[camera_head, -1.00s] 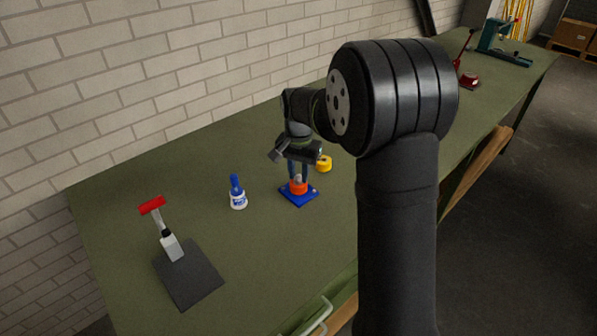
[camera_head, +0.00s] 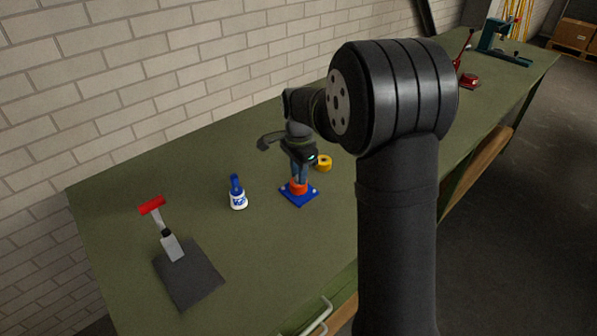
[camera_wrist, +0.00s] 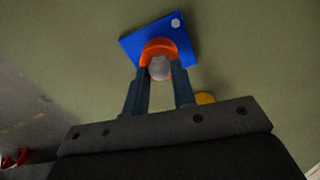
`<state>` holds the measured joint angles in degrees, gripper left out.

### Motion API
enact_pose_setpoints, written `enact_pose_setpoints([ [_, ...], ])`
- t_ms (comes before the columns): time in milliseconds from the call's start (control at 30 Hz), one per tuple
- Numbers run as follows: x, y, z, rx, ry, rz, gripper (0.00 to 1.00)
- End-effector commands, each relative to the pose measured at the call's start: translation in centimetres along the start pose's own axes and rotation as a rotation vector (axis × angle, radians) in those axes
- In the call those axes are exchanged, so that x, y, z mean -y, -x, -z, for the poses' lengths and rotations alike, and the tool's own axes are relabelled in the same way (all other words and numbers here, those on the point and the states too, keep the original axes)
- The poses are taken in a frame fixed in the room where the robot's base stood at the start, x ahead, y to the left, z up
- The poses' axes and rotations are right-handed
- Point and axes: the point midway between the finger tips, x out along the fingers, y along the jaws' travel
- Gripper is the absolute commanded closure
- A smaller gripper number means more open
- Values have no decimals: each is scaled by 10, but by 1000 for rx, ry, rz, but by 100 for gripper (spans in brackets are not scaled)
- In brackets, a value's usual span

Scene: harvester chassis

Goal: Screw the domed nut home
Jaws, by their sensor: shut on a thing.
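The domed nut (camera_wrist: 159,68) shows as a grey rounded shape between my two fingertips in the wrist view. My gripper (camera_wrist: 160,75) is shut on it. The nut sits at an orange round part (camera_wrist: 158,46) on a blue square plate (camera_wrist: 131,43). In the head view my gripper (camera_head: 299,179) points down over the orange part (camera_head: 297,189) and the blue plate (camera_head: 299,198) on the bench. My fingers hide the nut there. The thread under the nut is hidden, so its seating cannot be told.
A yellow roll (camera_head: 324,163) lies just behind the plate. A blue-and-white bottle (camera_head: 238,195) stands to the left. The green bench (camera_head: 270,260) is clear in front of the plate.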

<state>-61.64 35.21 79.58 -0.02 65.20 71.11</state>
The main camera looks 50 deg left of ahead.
Motion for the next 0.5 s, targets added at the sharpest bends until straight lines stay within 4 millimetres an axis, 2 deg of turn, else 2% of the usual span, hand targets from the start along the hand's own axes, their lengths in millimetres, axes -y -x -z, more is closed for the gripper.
enact_pose_setpoints([
  [500, 0, 0, 0, 0, -118, -1, 100],
])
